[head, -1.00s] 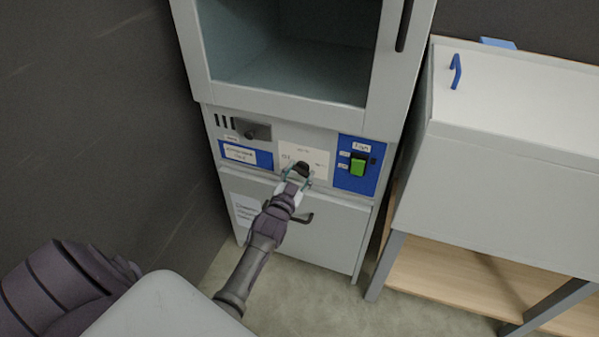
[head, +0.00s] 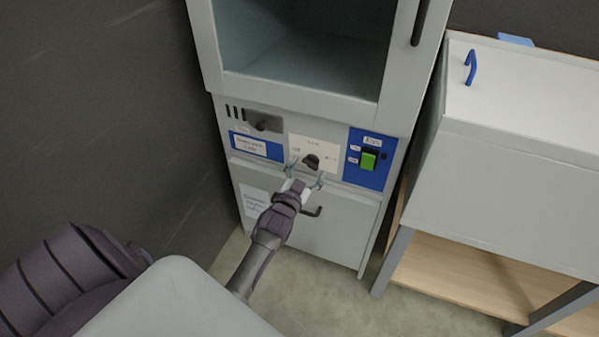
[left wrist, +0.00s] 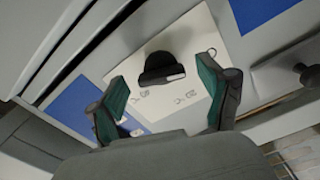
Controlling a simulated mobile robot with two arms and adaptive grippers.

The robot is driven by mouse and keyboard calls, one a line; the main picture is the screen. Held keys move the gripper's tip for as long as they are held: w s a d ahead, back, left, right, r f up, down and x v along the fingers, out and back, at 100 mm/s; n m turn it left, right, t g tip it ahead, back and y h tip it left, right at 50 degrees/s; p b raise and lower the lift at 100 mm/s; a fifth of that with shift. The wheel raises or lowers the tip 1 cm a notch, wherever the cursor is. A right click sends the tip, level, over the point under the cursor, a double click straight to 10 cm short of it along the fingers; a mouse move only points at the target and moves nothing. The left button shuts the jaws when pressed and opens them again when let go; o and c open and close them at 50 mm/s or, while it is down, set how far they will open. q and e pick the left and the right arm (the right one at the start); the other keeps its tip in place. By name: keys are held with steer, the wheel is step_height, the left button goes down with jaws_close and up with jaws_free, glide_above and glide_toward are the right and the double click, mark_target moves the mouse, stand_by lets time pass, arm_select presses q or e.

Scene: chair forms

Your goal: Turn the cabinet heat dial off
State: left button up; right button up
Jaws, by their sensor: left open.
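The heat dial is a black knob (head: 311,161) on a pale label plate (head: 318,146) in the middle of the cabinet (head: 295,108) panel. It also shows in the left wrist view (left wrist: 163,72), with a light mark on its side and printed markings on the plate around it. My left gripper (head: 305,175) is open just in front of and below the dial. In the left wrist view its two green-padded fingers (left wrist: 165,95) are spread with nothing between them, and the dial lies beyond their tips. My right gripper is not in view.
A blue panel with a green switch (head: 369,161) is right of the dial. A dark handle (head: 312,211) sits below. A white box (head: 530,140) on a wood-shelved stand is at right.

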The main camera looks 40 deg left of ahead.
arm_select(q)
steer(key=v, duration=1)
steer(key=shift+s, duration=0.3)
